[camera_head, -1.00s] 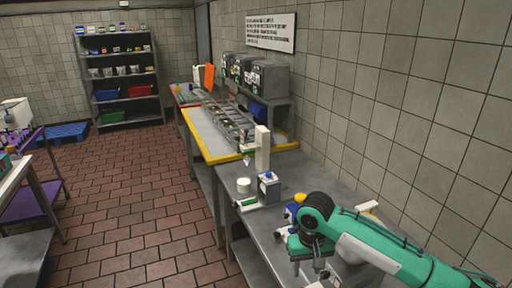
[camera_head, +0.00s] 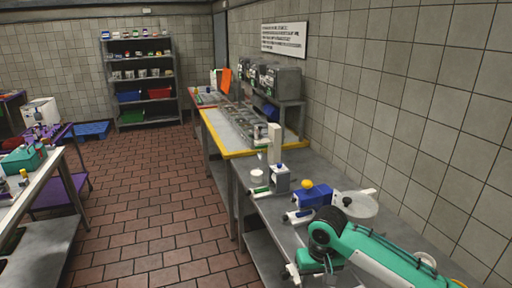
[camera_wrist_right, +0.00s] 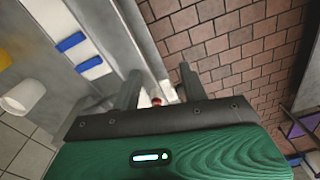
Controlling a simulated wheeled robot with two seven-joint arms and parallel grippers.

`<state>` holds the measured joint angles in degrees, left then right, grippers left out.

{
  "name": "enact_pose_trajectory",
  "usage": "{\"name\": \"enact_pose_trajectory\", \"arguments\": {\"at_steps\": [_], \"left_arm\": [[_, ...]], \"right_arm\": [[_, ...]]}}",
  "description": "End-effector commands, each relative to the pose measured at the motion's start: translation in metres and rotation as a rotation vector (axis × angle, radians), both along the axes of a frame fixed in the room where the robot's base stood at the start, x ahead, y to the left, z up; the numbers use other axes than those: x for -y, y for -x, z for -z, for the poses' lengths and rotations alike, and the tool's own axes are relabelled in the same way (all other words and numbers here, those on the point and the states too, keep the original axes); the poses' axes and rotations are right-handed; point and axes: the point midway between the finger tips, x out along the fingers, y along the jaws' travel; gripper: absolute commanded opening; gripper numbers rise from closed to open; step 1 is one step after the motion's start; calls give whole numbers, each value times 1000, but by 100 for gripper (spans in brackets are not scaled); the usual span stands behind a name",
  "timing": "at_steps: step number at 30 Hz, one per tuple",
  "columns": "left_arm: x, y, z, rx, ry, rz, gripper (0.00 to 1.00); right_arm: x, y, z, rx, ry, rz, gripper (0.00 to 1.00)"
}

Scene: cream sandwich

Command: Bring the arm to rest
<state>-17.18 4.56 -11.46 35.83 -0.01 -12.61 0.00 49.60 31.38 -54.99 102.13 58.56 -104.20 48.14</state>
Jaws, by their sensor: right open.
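My right arm (camera_head: 395,260) is green and black and reaches in from the lower right in the head view, over the grey metal counter. Past the fingers I see the counter edge and the brick floor. My left arm and gripper are not in view.
On the counter (camera_head: 262,213) stand a blue box with a yellow knob (camera_head: 314,195), a white round dish (camera_head: 355,204) and a grey dispenser (camera_head: 280,178). A tiled wall (camera_head: 440,130) bounds the right. The brick floor (camera_head: 150,200) is open at centre-left.

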Motion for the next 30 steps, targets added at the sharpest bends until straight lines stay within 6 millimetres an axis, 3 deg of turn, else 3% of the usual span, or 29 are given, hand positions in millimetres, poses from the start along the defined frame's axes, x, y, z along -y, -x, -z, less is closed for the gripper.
{"name": "enact_pose_trajectory", "arguments": {"at_steps": [11, 20, 30], "left_arm": [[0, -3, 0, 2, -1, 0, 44], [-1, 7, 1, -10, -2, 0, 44], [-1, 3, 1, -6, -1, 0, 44]], "right_arm": [[-28, 33, 31, 34, -80, -99, 44], [-57, 83, 63, 113, -199, -187, 44], [-51, 142, 88, 227, -267, -186, 44]]}}
